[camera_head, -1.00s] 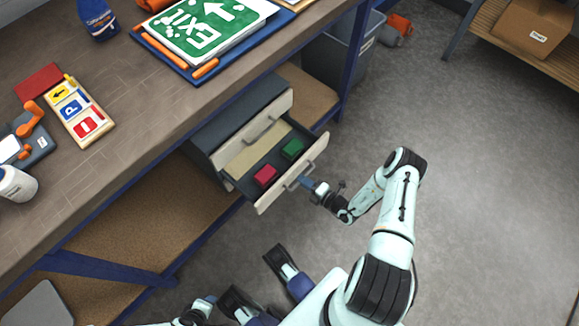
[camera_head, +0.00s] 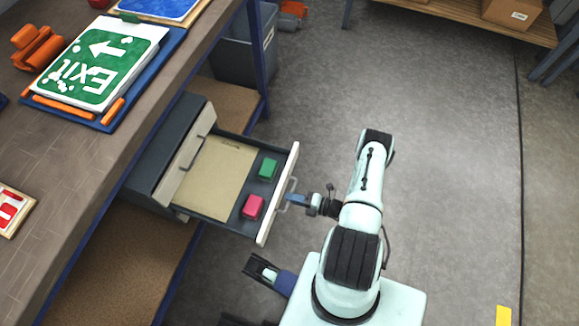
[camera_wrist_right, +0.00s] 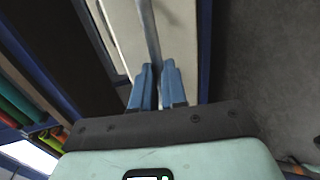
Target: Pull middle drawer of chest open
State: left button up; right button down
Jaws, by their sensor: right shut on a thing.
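The dark grey chest (camera_head: 150,163) stands on the shelf under the workbench. One cream-fronted drawer (camera_head: 279,195) is pulled far out. It holds a red block (camera_head: 252,207), a green block (camera_head: 268,168) and a flat tan sheet (camera_head: 217,175). Another drawer front (camera_head: 184,165) with its own handle sits further in, above it. My right gripper (camera_head: 291,199) is at the open drawer's handle, outside the front. In the right wrist view, its blue fingers (camera_wrist_right: 158,82) are closed around the grey handle bar (camera_wrist_right: 150,35).
The workbench (camera_head: 95,165) overhangs the chest and carries a green EXIT sign (camera_head: 100,65). A blue bench leg (camera_head: 258,60) and a grey bin (camera_head: 240,50) stand beyond the chest. The floor (camera_head: 450,150) to the right is clear.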

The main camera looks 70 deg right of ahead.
jog(key=c, duration=1.2)
grip_release()
pick_arm(q)
jog(key=shift+s+d+r+p, duration=0.3)
jog(key=shift+s+r+p, duration=0.15)
jog(key=shift+s, duration=0.2)
pick_arm(e)
jog(key=v, duration=1.3)
jog(key=shift+s+d, duration=0.15)
pick_arm(q)
jog(key=shift+r, duration=0.1)
pick_arm(e)
jog(key=shift+r, duration=0.1)
